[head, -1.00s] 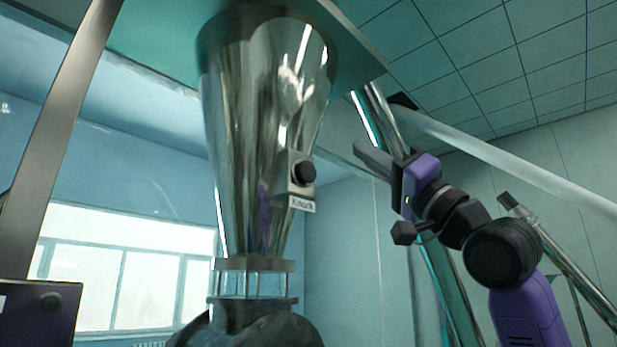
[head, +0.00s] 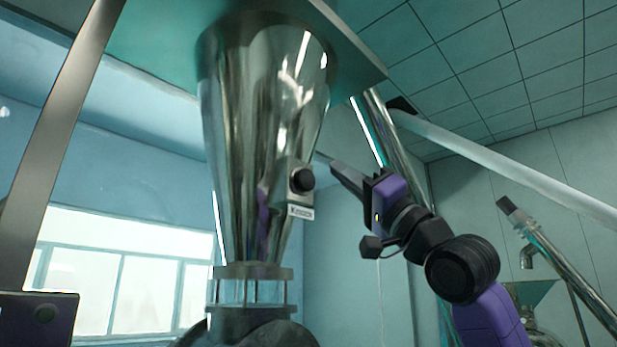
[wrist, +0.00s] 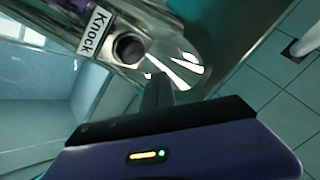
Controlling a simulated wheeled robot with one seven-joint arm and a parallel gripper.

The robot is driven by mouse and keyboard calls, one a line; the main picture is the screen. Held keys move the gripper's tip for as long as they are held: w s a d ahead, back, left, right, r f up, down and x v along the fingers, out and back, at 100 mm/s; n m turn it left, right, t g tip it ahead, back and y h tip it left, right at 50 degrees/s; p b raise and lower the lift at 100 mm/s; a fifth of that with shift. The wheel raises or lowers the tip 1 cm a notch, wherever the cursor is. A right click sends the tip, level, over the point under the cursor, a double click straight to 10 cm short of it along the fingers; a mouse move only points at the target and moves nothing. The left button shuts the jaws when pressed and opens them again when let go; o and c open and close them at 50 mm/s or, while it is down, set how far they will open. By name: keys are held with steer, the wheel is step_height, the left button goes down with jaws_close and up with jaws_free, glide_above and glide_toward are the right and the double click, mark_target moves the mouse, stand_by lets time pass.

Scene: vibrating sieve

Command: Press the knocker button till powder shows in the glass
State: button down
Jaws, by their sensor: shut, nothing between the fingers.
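The knocker button (head: 301,180) is a round black knob on a small metal box on the side of a shiny steel cone hopper (head: 250,110), above a "Knock" label (head: 300,211). In the wrist view the button (wrist: 129,48) and label (wrist: 94,31) show just ahead of my fingers. The sight glass (head: 250,291) is a short clear section below the cone; I see no powder in it. My gripper (head: 337,168) is shut and empty, to the right of the button with a gap between them. Its fingers also show in the wrist view (wrist: 157,92).
A flat metal plate (head: 340,45) overhangs the hopper. Steel pipes (head: 386,130) and a pale sloping tube (head: 500,165) run behind my arm. A slanted metal post (head: 60,130) stands at the left, with a dark box (head: 40,318) below. Dark rounded parts (head: 250,331) lie under the glass.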

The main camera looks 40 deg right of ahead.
mark_target(308, 175)
steer(key=shift+w+a+p, duration=0.1)
steer(key=shift+w+p, duration=0.35)
steer(key=shift+w, duration=1.6)
steer(key=shift+w, duration=0.15)
stand_by(0.4)
steer(key=shift+w, duration=0.25)
steer(key=shift+w+p, duration=0.45)
steer(key=shift+w, duration=0.5)
stand_by(1.2)
steer(key=shift+s, duration=0.1)
steer(key=shift+s+b, duration=0.3)
steer(key=shift+s, duration=0.85)
steer(key=shift+s, duration=0.1)
steer(key=shift+s+b, duration=0.5)
steer(key=shift+s, duration=1.95)
